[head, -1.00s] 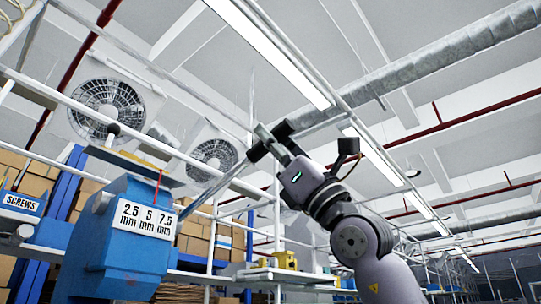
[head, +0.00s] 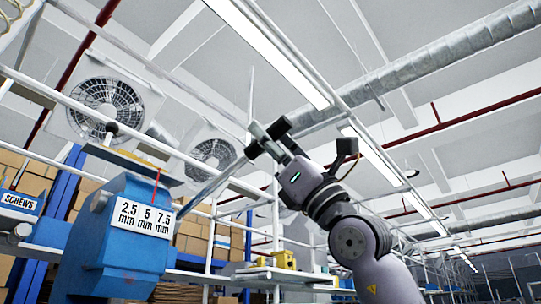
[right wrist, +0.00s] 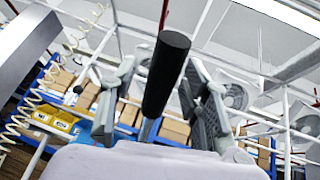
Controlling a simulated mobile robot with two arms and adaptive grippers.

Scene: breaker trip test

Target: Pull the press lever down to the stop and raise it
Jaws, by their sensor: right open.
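The blue press (head: 118,245) stands at the left of the head view, with a white label reading 2.5, 5 and 7.5 mm. Its lever (head: 212,186) is a metal rod rising from the press up and right to my right gripper (head: 267,140). In the right wrist view the lever's black handle (right wrist: 166,72) stands between the two fingers of my right gripper (right wrist: 168,95). The fingers are open, with visible gaps on both sides of the handle. In the head view the handle is largely hidden by the fingers. I do not see my left gripper.
A blue bin marked SCREWS (head: 20,202) sits at the far left. Shelves with cardboard boxes (head: 195,238) and yellow items (head: 284,259) stand behind the press. A coiled cable (right wrist: 28,112) hangs at the left of the right wrist view. The space above the lever looks clear.

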